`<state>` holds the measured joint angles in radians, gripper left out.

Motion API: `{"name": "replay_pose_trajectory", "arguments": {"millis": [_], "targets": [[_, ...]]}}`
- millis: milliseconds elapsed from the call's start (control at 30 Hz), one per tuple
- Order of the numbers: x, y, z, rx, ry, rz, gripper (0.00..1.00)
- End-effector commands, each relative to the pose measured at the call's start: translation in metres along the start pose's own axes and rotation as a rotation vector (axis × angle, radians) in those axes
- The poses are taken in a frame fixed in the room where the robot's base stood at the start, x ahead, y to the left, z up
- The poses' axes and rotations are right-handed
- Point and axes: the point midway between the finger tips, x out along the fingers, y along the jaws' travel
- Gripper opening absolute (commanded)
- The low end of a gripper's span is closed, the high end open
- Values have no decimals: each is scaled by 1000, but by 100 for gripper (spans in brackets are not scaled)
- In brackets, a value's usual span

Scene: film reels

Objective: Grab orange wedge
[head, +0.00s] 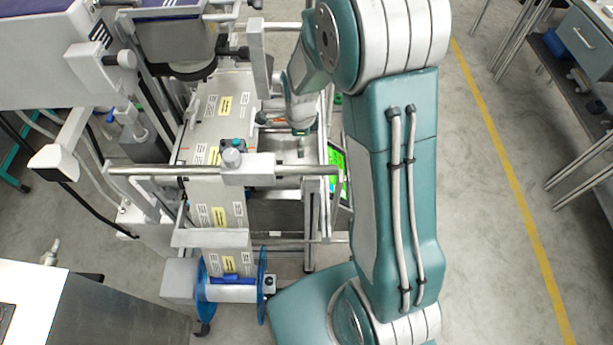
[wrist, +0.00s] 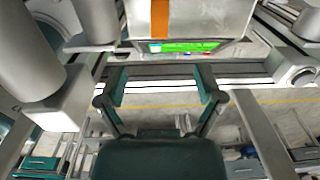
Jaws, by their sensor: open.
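An orange piece (wrist: 160,18), the only clear match for the orange wedge, shows at the top of the wrist view as an upright band against a grey metal box. Its upper part is cut off by the frame edge, so its full shape cannot be told. My gripper (wrist: 161,90) is open and empty, with its two teal fingers spread wide apart. The orange piece lies above and between the fingers in the picture, apart from both. In the head view my arm reaches over the machine, and the fingers are hard to make out there.
In the head view a labelled strip (head: 212,125) runs along the machine to a blue-flanged reel (head: 232,290). A metal bar (head: 140,170) crosses above it. Open floor (head: 490,220) lies to the right.

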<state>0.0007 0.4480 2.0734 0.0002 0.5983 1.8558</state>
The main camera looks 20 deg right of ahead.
Motion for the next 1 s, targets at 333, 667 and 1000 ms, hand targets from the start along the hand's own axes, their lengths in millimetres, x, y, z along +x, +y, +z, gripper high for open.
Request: {"name": "replay_pose_trajectory", "arguments": {"millis": [333, 667, 1000], "targets": [[49, -1, 0, 95, 9, 25, 86], [106, 0, 0, 92, 8, 23, 86], [140, 1, 0, 91, 8, 23, 86]]}}
